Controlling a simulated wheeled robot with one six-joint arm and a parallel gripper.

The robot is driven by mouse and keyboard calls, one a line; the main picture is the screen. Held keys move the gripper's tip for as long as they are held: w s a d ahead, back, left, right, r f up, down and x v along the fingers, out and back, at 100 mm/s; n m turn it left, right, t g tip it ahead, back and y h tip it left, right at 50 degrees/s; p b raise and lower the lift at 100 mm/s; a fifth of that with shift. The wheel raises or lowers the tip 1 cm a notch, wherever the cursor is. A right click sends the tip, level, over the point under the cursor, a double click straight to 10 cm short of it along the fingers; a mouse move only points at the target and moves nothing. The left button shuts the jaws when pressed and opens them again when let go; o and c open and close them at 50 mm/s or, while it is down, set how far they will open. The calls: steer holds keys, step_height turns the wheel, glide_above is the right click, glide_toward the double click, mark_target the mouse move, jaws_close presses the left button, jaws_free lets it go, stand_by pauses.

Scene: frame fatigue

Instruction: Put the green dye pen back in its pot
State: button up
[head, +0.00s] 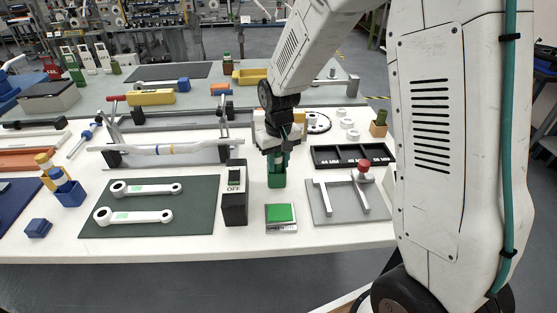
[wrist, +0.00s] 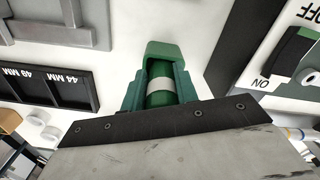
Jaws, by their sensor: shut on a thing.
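My gripper (head: 279,150) points down over the green pot (head: 277,181), at the front middle of the white table. It is shut on the green dye pen, whose body with a pale band (wrist: 161,90) shows in the wrist view. The pen looks upright and in line with the pot, whose green edge (wrist: 166,48) shows around and behind it. The pen's lower end is hidden, so I cannot tell how deep it is in the pot or whether it touches the bottom. My fingers hide part of the pen in the head view.
A black OFF/ON box (head: 235,195) stands close left of the pot. A green-topped block (head: 281,216) lies in front. A grey fixture with a red knob (head: 364,166) and a black labelled tray (head: 325,158) are to the right. A green mat (head: 150,229) with two links lies left.

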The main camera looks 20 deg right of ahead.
steer(key=shift+f, duration=0.25)
steer(key=o, duration=1)
steer(key=shift+o, duration=0.2)
step_height(320, 180, up, 8)
steer(key=shift+f, duration=0.1)
steer(key=s+d+r, duration=0.1)
steer(key=s+r, duration=0.3)
steer(key=s, duration=0.5)
steer(key=s+d+r+t, duration=0.1)
steer(key=s+r, duration=0.3)
steer(key=s, duration=0.6)
steer(key=s+d+r, duration=0.1)
steer(key=s+r, duration=0.4)
steer(key=s, duration=0.5)
steer(key=shift+m, duration=0.4)
